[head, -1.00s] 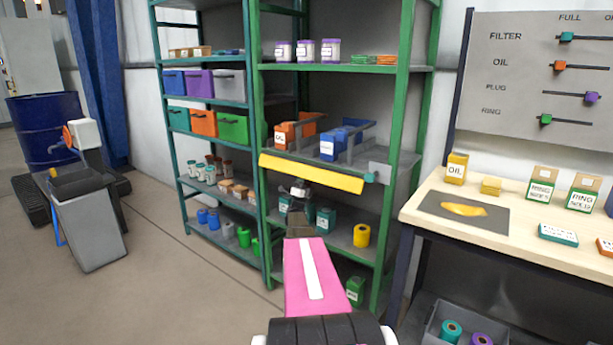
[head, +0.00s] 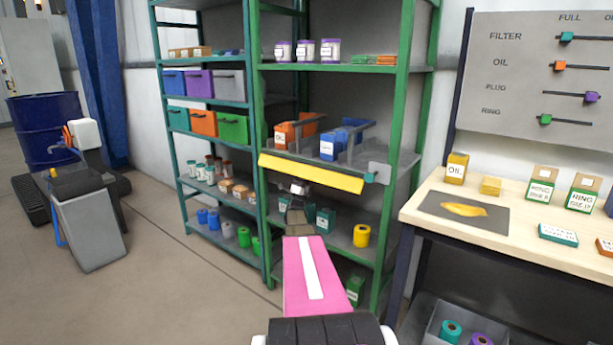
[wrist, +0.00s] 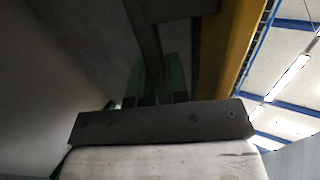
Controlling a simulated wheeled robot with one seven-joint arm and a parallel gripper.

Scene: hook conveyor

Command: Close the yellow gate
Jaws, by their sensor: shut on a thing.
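The yellow gate (head: 310,174) is a long flat bar across the front of the green rack's middle shelf, sloping down to the right in the head view. A teal knob (head: 370,178) sits at its right end, beside a grey plate (head: 379,171). My gripper (head: 297,188) is just below the bar, left of its middle. In the wrist view the yellow bar (wrist: 242,45) runs along the right side. There my fingers (wrist: 155,85), with green pads, are shut on a dark strip (wrist: 148,45). I cannot tell whether this strip belongs to the gate or the shelf.
An orange bin (head: 293,133) and a blue bin (head: 342,142) stand on the shelf behind the gate. Yellow (head: 361,235) and teal items are on the shelf below. A workbench (head: 425,210) stands to the right.

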